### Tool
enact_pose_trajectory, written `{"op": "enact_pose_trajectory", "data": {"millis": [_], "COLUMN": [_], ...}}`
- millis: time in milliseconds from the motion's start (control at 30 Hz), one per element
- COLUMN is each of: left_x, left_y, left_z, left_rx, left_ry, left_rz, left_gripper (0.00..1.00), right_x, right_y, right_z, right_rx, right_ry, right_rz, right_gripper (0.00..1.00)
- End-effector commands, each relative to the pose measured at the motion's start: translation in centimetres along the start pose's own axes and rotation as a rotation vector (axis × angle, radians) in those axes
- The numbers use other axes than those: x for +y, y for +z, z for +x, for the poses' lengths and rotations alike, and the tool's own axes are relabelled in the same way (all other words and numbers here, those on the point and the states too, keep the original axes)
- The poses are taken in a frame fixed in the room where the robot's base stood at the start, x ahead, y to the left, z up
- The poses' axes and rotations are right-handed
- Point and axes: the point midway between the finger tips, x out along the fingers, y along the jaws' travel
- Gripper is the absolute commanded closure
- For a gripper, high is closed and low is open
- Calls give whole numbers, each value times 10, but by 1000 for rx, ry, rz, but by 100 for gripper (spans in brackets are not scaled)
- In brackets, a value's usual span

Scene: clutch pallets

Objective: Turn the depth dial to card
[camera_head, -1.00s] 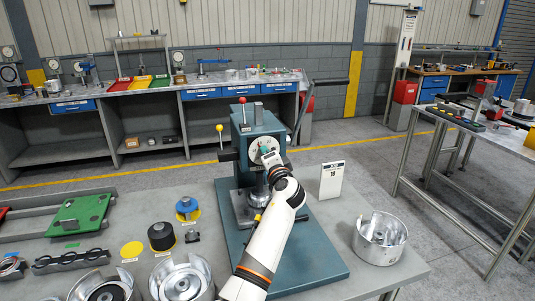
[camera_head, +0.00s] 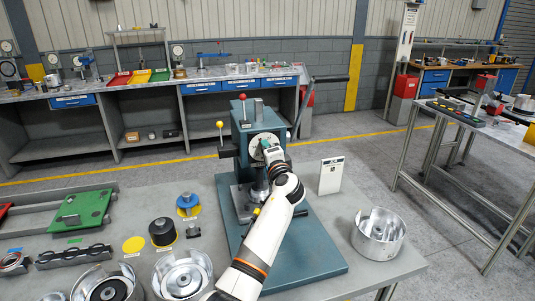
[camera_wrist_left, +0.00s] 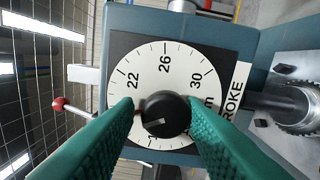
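The depth dial (camera_head: 257,150) is a white round scale on the front of the teal press (camera_head: 239,112). In the left wrist view the dial (camera_wrist_left: 165,72) shows 22, 26 and 30, with a black knob (camera_wrist_left: 163,117) at its centre. A pale line on the knob points to the lower left. My left gripper (camera_wrist_left: 162,102) has its green fingers on either side of the knob, with a gap on the left; contact on the right is unclear. The gripper also shows at the dial in the head view (camera_head: 267,147). A white card (camera_head: 331,175) stands right of the press; its print is unreadable.
A red-tipped rod (camera_wrist_left: 59,103) sticks out left of the dial. A metal housing (camera_head: 378,235) stands at the bench's right, and several parts, including a green plate (camera_head: 80,210), lie left.

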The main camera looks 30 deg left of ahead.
Motion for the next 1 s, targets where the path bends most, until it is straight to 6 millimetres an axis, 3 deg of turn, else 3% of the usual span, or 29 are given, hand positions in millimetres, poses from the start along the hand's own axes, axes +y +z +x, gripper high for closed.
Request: {"op": "enact_pose_trajectory", "data": {"millis": [67, 467, 800, 1000], "left_x": [0, -4, -6, -4], "left_y": [0, 1, 0, 0], "left_z": [0, -10, -78, -109], "left_rx": [0, -2, -2, -1], "left_ry": [-1, -4, -5, -4], "left_rz": [0, -2, -3, -1], "left_gripper": [51, 51, 51, 51], "right_x": [0, 2, 3, 3], "right_y": [0, 0, -2, -2], "right_z": [0, 3, 21, 28], "right_rx": [0, 0, 0, 0], "right_ry": [0, 3, 3, 3], "right_rz": [0, 1, 1, 1], "right_gripper": [64, 64, 64, 64]}}
